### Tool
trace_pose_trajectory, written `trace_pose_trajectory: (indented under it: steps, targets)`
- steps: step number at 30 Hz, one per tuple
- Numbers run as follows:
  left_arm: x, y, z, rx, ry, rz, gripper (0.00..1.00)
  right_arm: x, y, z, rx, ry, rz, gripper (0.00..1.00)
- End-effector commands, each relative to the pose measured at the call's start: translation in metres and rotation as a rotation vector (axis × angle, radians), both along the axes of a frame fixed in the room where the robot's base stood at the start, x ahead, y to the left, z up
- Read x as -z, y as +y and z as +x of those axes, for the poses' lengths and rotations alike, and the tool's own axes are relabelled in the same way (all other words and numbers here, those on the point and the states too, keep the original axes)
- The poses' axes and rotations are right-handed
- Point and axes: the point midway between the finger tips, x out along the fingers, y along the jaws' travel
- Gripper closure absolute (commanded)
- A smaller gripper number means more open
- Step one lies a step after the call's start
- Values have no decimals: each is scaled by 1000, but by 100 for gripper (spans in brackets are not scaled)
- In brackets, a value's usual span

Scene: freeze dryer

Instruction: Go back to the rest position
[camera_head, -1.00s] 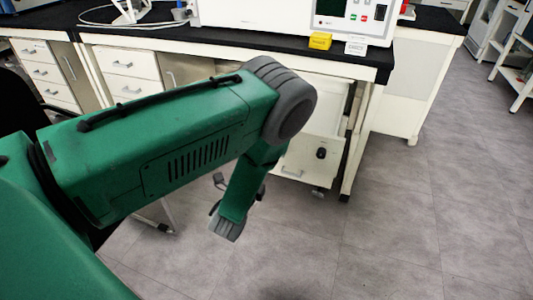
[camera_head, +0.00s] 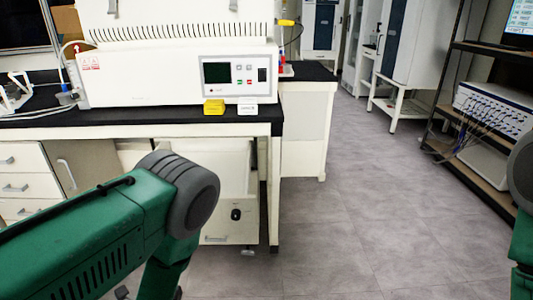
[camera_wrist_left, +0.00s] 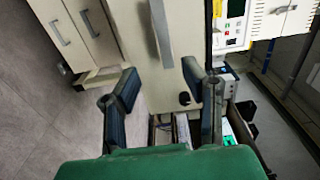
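My left arm comes in from the left in the head view, bent at a grey joint, its lower part running down out of the picture. My left gripper is not in that view. In the left wrist view my left gripper (camera_wrist_left: 162,82) has its two dark fingers spread apart with nothing between them. Behind the fingers are pale drawer fronts, seen sideways. A green piece of my right arm stands at the right edge of the head view. My right gripper is not in view.
A white freeze dryer (camera_head: 180,75) stands on a black-topped bench (camera_head: 150,121). A yellow block (camera_head: 214,107) and a small white block (camera_head: 246,110) sit before its panel. A rack (camera_head: 458,125) with instruments stands at right. Grey floor (camera_head: 345,225) is clear between them.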

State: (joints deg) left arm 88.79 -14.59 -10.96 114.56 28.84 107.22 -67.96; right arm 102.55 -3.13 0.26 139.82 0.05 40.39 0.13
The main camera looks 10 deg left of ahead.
Motion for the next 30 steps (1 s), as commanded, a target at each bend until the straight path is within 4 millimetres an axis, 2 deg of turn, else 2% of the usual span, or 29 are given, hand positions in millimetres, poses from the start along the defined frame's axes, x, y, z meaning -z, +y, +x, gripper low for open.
trace_pose_trajectory:
  steps: [4, 7, 11, 12, 15, 18, 21, 23, 30]
  targets:
    - [10, 7, -13, -45, 127, -180, 62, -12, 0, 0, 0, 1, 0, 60]
    - [27, 9, -44, -144, 318, -457, 62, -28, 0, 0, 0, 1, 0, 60]
    - [43, -6, -114, -379, 600, -850, 62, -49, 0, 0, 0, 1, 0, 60]
    - [43, -13, -138, -465, 680, -950, 62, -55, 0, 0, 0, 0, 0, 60]
    - [37, -32, -195, -676, 844, -1134, 62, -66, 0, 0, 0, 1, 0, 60]
    - [27, -46, -234, -834, 946, -1226, 62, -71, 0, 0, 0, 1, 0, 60]
    - [20, -53, -256, -927, 1001, -1266, 62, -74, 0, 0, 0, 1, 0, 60]
    - [19, -55, -262, -954, 1017, -1274, 62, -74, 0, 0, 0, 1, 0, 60]
    - [19, -56, -264, -965, 1019, -1278, 62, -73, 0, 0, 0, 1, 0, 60]
